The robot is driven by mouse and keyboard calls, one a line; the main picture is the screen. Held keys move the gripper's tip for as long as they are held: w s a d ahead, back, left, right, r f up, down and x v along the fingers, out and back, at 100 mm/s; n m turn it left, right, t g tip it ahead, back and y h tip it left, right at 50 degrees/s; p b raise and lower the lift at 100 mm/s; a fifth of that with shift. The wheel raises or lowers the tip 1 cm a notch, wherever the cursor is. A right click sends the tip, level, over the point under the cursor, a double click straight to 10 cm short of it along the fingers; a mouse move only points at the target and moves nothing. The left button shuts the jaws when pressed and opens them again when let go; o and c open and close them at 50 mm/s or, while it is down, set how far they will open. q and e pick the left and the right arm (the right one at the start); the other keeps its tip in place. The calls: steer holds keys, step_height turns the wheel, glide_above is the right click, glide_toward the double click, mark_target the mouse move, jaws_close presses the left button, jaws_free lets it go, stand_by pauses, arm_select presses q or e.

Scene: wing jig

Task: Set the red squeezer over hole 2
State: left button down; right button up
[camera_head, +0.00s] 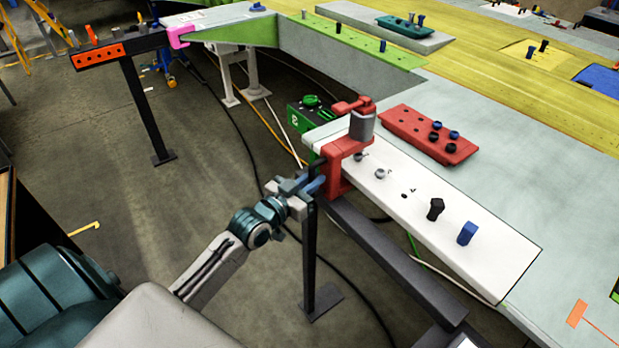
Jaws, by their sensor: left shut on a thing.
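The red squeezer (333,172) is a C-shaped tool with a grey cylinder and a red top. It stands upright at the left end of the white strip (490,250), its upper arm over the strip. My left gripper (316,181) is shut on its near left side. Along the strip, to the right of the squeezer, are two small silver fasteners (380,173), a small dark hole (404,196), a black peg (435,209) and a blue peg (467,233). No hole numbers are readable, and the squeezer hides the strip's surface beneath it. My right gripper is out of view.
A red tray (420,130) with several dark pegs lies behind the strip. A green box (309,112) stands behind the squeezer. A dark grey beam (400,265) and a black post (309,260) stand below the strip's near edge.

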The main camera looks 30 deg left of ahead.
arm_select(q)
steer(key=c, duration=1.5)
jaws_free()
steer(key=shift+d, duration=0.15)
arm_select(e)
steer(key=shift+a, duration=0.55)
arm_select(q)
steer(key=shift+s, duration=0.1)
